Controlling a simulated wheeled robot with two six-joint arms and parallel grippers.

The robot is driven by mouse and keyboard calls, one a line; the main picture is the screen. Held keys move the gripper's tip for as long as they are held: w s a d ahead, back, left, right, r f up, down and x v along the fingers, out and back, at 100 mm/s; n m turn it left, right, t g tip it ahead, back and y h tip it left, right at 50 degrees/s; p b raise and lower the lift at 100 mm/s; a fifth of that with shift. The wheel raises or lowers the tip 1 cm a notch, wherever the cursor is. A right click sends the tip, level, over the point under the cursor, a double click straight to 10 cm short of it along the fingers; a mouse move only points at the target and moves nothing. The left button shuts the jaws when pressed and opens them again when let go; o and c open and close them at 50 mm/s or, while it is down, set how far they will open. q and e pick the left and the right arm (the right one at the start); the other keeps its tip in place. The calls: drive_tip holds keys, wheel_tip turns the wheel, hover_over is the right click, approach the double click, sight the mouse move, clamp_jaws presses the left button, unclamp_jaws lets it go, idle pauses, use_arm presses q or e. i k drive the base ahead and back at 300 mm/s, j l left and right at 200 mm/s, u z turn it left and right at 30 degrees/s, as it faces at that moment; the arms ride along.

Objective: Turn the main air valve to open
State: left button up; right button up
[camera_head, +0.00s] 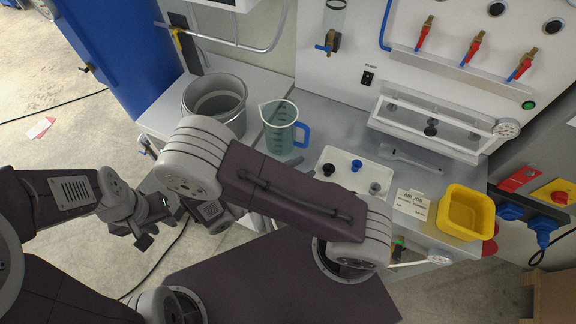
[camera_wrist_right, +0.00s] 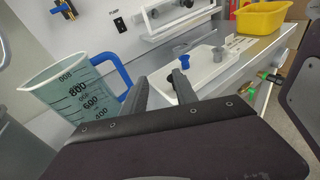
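A valve with a yellow lever (camera_head: 177,36) sits on a pipe at the top left of the head view; I cannot tell for sure that it is the main air valve. A brass valve with a blue handle (camera_head: 326,47) is on the white panel; it also shows in the right wrist view (camera_wrist_right: 62,9). My left gripper (camera_head: 150,226) is low at the left, beyond the counter's front, and looks open and empty. My right gripper (camera_wrist_right: 160,92) is open and empty above the counter, near the beaker's handle. My right arm mostly hides it in the head view.
A grey pot (camera_head: 215,98) and a measuring beaker (camera_head: 280,127) stand on the counter. A white tray (camera_head: 350,160), a sign (camera_head: 411,204) and a yellow bin (camera_head: 466,212) are further right. Several red-handled valves (camera_head: 473,47) are on the panel.

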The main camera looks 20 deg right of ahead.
sight(175, 31)
drive_tip(key=i+j+z, duration=0.2)
drive_tip(key=j, duration=0.25)
drive_tip(key=j+z, duration=0.25)
drive_tip(key=j, duration=0.25)
drive_tip(key=i+j+z, duration=0.2)
drive_tip(key=j, duration=0.3)
drive_tip(key=k, duration=0.05)
